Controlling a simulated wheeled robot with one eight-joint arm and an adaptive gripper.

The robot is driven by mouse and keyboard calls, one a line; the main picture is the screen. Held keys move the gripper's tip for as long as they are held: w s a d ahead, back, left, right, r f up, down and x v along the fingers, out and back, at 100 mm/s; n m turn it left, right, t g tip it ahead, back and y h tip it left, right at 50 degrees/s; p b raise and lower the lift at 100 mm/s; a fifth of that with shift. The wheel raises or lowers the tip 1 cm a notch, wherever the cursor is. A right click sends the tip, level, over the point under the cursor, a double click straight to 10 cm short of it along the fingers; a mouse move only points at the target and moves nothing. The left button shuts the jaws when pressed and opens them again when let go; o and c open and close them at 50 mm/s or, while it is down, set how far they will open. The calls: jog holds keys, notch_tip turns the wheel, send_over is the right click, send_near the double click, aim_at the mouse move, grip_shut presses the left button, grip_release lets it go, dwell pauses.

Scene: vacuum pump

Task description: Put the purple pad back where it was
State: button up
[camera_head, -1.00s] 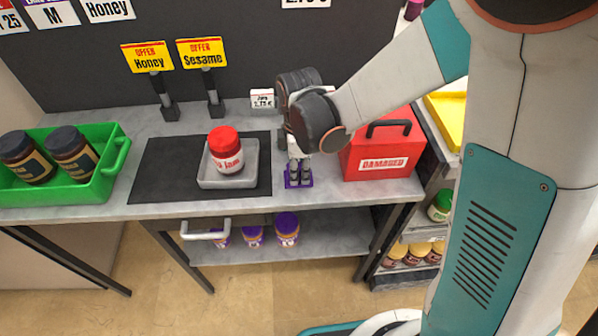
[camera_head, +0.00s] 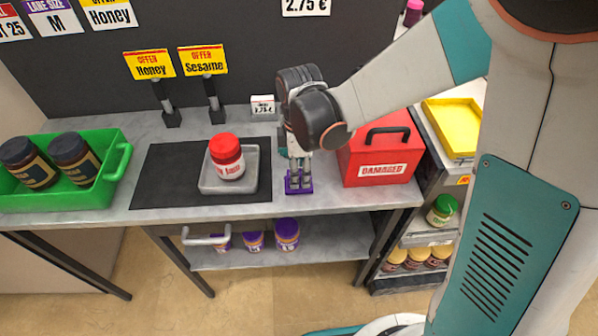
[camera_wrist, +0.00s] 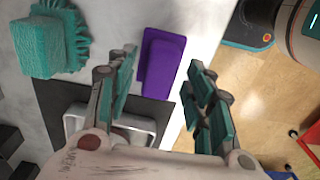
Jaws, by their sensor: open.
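The purple pad (camera_head: 304,191) lies on the grey counter near its front edge, left of the red box. In the wrist view the pad (camera_wrist: 162,66) is a flat purple piece with a raised strip, lying between my spread fingers. My gripper (camera_head: 299,182) points down right over the pad and hides part of it in the head view. In the wrist view my gripper (camera_wrist: 165,72) is open with nothing held. I cannot tell whether the fingertips touch the pad or counter.
A red "DAMAGED" box (camera_head: 381,171) stands close at the right. A grey tray (camera_head: 205,187) with a red-lidded jar (camera_head: 227,157) sits on a black mat (camera_head: 160,180) at the left. A teal sponge (camera_wrist: 45,42) shows in the wrist view. A green crate (camera_head: 110,177) stands far left.

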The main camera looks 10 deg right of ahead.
notch_tip(320, 180, up, 10)
jog(key=p, duration=0.2)
jog(key=shift+f+p, duration=0.25)
jog(key=shift+p, duration=0.15)
